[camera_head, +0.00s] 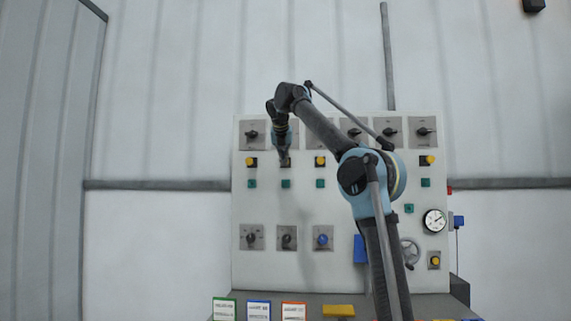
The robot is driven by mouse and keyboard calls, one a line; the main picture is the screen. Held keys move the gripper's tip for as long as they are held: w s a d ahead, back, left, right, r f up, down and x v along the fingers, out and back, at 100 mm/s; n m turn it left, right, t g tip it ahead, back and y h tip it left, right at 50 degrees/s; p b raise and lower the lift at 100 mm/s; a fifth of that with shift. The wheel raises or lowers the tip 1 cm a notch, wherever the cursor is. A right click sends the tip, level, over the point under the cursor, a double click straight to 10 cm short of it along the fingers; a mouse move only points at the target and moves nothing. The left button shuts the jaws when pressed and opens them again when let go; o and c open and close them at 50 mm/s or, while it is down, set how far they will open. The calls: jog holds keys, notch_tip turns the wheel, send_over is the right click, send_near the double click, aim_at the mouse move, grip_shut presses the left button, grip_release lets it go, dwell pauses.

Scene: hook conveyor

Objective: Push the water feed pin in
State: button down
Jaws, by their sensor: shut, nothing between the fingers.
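A white control panel (268,208) stands against the wall. Its upper part has several yellow pins, including one at the left (251,161), one right of my gripper (320,160) and one at the far right (427,160). No readable label tells which is the water feed pin. My gripper (284,160) is shut and empty, pointing down in front of the second pin position from the left. It largely hides what is there, and I cannot tell whether it touches the panel. My arm hides part of the panel's right half.
Grey square switches (251,237) line the top and lower rows. A round gauge (434,220) and a handwheel (410,251) are at the right. Coloured-edged cards (258,310) and a yellow block (338,310) are on the ledge below. Space left of the panel is clear.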

jog(key=v, duration=1)
jog(key=shift+s, duration=0.15)
